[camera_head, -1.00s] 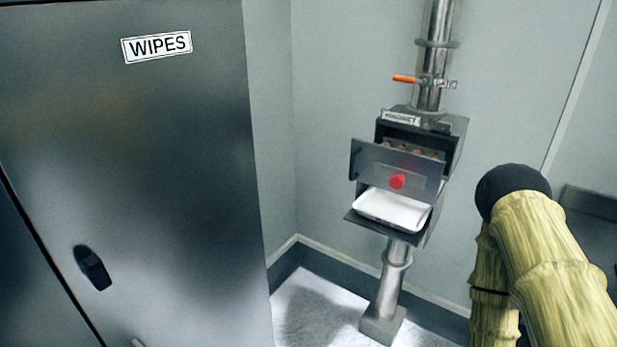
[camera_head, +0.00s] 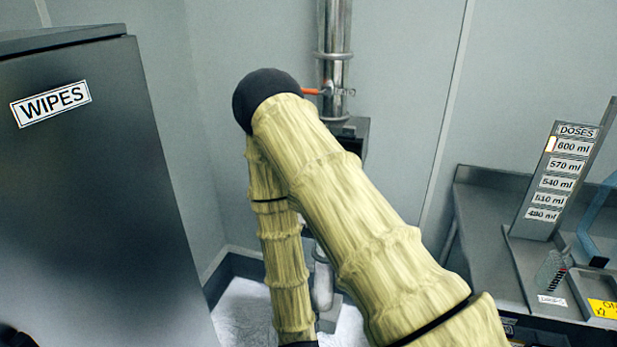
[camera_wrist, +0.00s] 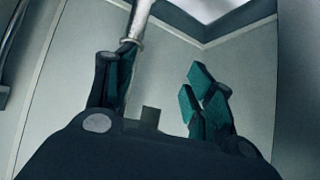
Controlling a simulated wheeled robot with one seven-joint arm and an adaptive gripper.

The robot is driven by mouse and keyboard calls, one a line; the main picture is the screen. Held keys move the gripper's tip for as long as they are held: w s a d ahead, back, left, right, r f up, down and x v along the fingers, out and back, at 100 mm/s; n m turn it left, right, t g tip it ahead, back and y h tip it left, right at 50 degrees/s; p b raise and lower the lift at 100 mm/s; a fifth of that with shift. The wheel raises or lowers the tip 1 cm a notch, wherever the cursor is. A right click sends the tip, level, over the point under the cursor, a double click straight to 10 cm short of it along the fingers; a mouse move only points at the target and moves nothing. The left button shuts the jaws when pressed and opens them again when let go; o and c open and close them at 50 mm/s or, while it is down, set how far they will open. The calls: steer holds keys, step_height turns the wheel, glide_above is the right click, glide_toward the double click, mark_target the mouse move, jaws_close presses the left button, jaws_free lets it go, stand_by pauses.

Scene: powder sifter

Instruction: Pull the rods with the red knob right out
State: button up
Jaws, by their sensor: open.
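The magnet box (camera_head: 352,136) is mostly hidden behind my arm in the head view; only its right upper part shows, below the steel pipe (camera_head: 338,45). The red knob and the rods are hidden in both current views. My gripper (camera_wrist: 158,88) is open and empty in the wrist view, with its dark teal-padded fingers apart. A metal pipe with a collar (camera_wrist: 132,42) shows behind the left finger there. I cannot tell how far it is from the finger. The gripper does not show in the head view.
An orange-handled valve (camera_head: 312,91) is on the pipe, beside my arm in the picture. The WIPES cabinet (camera_head: 95,190) stands at left. At right is a counter (camera_head: 480,235) with a DOSES board (camera_head: 558,180) and small items.

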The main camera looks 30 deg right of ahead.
steer(key=w+d+r+m+t+h+p, duration=0.1)
steer(key=w+d+r+m+h+p, duration=0.15)
steer(key=r, duration=0.75)
steer(key=w+d+r+m+t+h+p, duration=0.1)
steer(key=w+d+r+m+h, duration=0.15)
steer(key=r, duration=0.65)
steer(key=w+d+r+m+t+h+p, duration=0.1)
steer(key=w+r+m+h+p, duration=0.2)
steer(key=r, duration=0.7)
steer(key=shift+n+h, duration=0.4)
steer(key=shift+n, duration=0.1)
steer(key=shift+f+p+x, duration=0.2)
steer(key=shift+p+x, duration=1.3)
steer(key=shift+x, duration=3.85)
steer(key=shift+w, duration=0.1)
